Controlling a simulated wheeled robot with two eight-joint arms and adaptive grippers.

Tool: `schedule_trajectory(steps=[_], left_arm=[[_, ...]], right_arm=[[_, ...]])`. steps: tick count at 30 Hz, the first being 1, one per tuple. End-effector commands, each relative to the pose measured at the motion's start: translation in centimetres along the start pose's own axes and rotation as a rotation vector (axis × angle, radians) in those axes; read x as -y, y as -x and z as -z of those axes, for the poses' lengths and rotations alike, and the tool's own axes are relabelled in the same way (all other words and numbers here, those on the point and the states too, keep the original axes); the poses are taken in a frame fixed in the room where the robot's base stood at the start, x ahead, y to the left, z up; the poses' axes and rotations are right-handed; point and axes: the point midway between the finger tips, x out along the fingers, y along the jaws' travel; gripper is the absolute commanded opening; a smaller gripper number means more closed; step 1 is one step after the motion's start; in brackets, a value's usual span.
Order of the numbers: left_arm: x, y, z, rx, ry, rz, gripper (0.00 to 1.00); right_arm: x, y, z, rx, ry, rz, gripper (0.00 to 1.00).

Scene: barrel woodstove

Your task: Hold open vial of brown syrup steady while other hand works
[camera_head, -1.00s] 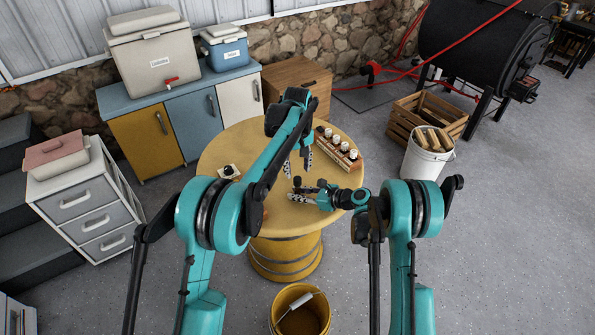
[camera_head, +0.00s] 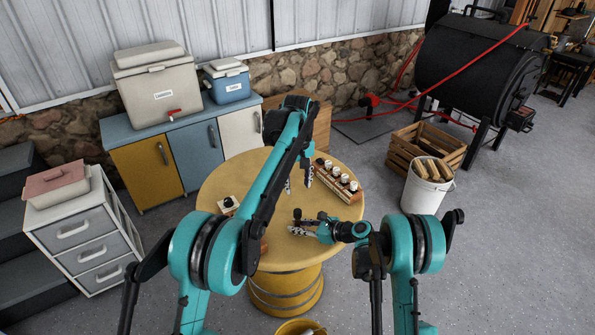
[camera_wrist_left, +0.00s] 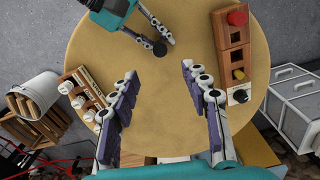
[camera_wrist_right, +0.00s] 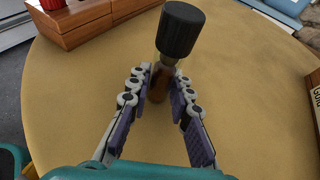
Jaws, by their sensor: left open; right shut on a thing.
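A small amber vial with a black cap (camera_wrist_right: 180,30) stands in the right wrist view, its brown body (camera_wrist_right: 158,85) between my right fingers. The cap is on, so I see no open mouth. My right gripper (camera_wrist_right: 160,90) is shut on the vial, low over the round table (camera_wrist_right: 250,110). In the head view my right gripper (camera_head: 297,222) is at the table's right-centre, with the black cap (camera_head: 297,213) beside its fingertips. My left gripper (camera_head: 298,186) is open and empty above the table, beyond the right one. Its spread fingers (camera_wrist_left: 160,74) show in the left wrist view.
A wooden rack (camera_head: 340,182) of white-capped vials stands at the table's right edge; it also shows in the left wrist view (camera_wrist_left: 90,92). A wooden control box with a red button (camera_wrist_left: 236,58) is at the opposite edge. A white bucket (camera_head: 425,190) stands on the floor.

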Motion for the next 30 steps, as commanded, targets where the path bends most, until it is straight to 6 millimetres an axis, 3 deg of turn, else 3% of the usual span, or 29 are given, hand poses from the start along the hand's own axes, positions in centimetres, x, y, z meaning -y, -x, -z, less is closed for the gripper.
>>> schedule_trajectory(steps=[3, 9, 20, 21, 23, 30], left_arm=[[0.0, 2.7, 0.0, 0.000, 0.000, 0.000, 0.47], [0.0, 5.3, 0.1, 0.000, 0.000, 0.000, 0.47], [0.0, 6.0, 0.0, 0.000, 0.000, 0.000, 0.47], [0.0, 6.0, 0.0, 0.000, 0.000, 0.000, 0.47], [0.0, 6.0, 0.0, 0.000, 0.000, 0.000, 0.47], [0.0, 6.0, 0.0, 0.000, 0.000, 0.000, 0.47]], right_arm=[[0.0, 0.0, 0.0, 0.000, 0.000, 0.000, 0.00], [0.0, 0.0, 0.0, 0.000, 0.000, 0.000, 0.00], [0.0, 0.0, 0.0, 0.000, 0.000, 0.000, 0.00], [0.0, 0.0, 0.0, 0.000, 0.000, 0.000, 0.25], [0.0, 0.0, 0.0, 0.000, 0.000, 0.000, 0.41], [0.0, 0.0, 0.0, 0.000, 0.000, 0.000, 0.44]])
